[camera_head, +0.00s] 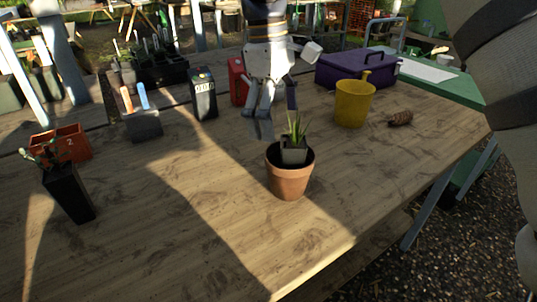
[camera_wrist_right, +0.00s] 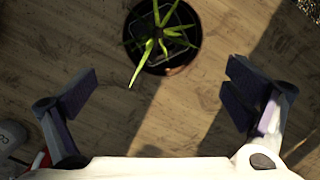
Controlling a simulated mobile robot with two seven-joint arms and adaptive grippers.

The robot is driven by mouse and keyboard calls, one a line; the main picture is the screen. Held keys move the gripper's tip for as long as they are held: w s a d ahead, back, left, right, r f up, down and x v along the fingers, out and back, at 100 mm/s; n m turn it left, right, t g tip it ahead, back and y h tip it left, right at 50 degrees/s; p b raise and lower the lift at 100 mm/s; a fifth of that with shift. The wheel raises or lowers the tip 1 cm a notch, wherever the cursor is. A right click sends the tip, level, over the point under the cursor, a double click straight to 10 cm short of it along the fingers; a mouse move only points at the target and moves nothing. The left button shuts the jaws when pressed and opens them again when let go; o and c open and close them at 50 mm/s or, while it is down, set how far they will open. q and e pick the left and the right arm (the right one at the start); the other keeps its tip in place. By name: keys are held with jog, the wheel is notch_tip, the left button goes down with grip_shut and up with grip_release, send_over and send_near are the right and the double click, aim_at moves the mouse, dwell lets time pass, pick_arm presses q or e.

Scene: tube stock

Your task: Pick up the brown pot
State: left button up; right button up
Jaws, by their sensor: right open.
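The brown pot (camera_head: 289,184) stands upright on the wooden table, near the middle of the head view. A small grey pot (camera_head: 293,156) with a spiky green plant (camera_head: 297,130) sits inside it. In the right wrist view, the brown pot (camera_wrist_right: 181,69) is near the top centre, partly hidden by the plant (camera_wrist_right: 163,32). My right gripper (camera_head: 276,116) is open and empty, above the table and just behind the pot in the head view. Its fingers are spread wide in the wrist view (camera_wrist_right: 160,92), with the pot beyond them. My left gripper is not in view.
A yellow pot (camera_head: 354,104) and a pine cone (camera_head: 401,118) are to the right. A purple toolbox (camera_head: 345,72) stands behind. A red can (camera_head: 238,82), a black box (camera_head: 204,98) and a grey block (camera_head: 143,125) are to the left.

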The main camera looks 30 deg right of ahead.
aim_at(291, 168)
jog(key=s+f, duration=0.1)
jog(key=f, duration=0.2)
jog(key=s+d+f, duration=0.1)
jog(key=f, duration=0.3)
jog(key=s+f, duration=0.1)
jog(key=f, duration=0.2)
jog(key=shift+d+f, duration=0.2)
jog(key=shift+d, duration=0.05)
jog(key=shift+f, duration=0.35)
jog(key=c, duration=1.2)
